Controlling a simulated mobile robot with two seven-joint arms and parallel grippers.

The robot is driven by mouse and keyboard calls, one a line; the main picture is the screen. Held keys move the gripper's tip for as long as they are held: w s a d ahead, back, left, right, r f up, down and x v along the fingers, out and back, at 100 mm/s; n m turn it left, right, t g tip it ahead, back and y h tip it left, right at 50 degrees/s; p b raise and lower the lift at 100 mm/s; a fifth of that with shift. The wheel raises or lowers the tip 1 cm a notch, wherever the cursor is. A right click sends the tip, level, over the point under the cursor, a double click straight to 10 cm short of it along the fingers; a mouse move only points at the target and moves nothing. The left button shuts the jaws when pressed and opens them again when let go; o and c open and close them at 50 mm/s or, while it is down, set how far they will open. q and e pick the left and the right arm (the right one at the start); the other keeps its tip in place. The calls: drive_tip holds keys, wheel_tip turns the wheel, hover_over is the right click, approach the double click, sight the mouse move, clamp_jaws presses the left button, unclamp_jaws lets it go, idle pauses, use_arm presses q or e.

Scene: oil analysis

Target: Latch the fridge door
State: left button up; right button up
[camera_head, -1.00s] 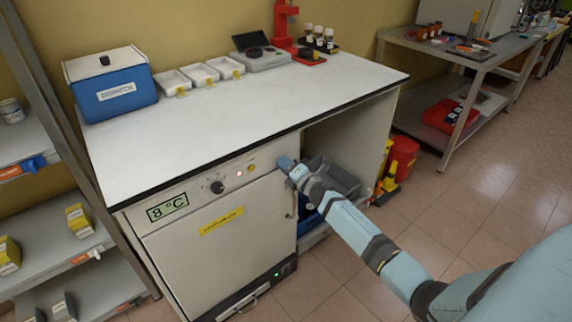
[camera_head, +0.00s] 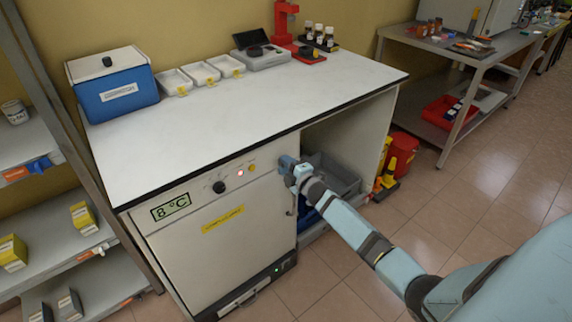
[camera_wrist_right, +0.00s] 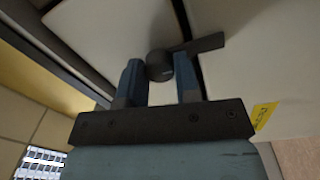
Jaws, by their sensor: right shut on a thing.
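The white fridge door (camera_head: 222,262) is under the left part of the bench and looks flush with its frame in the head view. My right gripper (camera_head: 287,166) is at the door's upper right corner. In the right wrist view its blue fingers (camera_wrist_right: 160,78) stand on either side of a dark round latch knob (camera_wrist_right: 159,66), shut on it. The dark latch lever (camera_wrist_right: 205,43) points to the upper right in that view, across the seam between pale panels. In the head view the arm and gripper hide the latch. My left gripper is not in view.
The fridge panel has an 8 °C display (camera_head: 171,206), a dark dial (camera_head: 219,187) and a red light (camera_head: 240,173). A grey crate (camera_head: 335,178) sits in the open bay right of the door. A red bin (camera_head: 402,150) stands beyond. Shelves (camera_head: 50,160) stand left.

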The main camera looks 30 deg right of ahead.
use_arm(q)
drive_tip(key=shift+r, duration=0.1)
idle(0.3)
use_arm(e)
drive_tip(key=o, duration=0.6)
drive_tip(key=shift+o, duration=0.2)
drive_tip(key=shift+s, duration=0.1)
use_arm(q)
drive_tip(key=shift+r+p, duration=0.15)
drive_tip(key=shift+p, duration=0.55)
use_arm(e)
drive_tip(key=s+d, duration=0.1)
drive_tip(key=s, duration=1.2)
drive_tip(key=shift+s+f, duration=0.25)
drive_tip(key=shift+s, duration=0.1)
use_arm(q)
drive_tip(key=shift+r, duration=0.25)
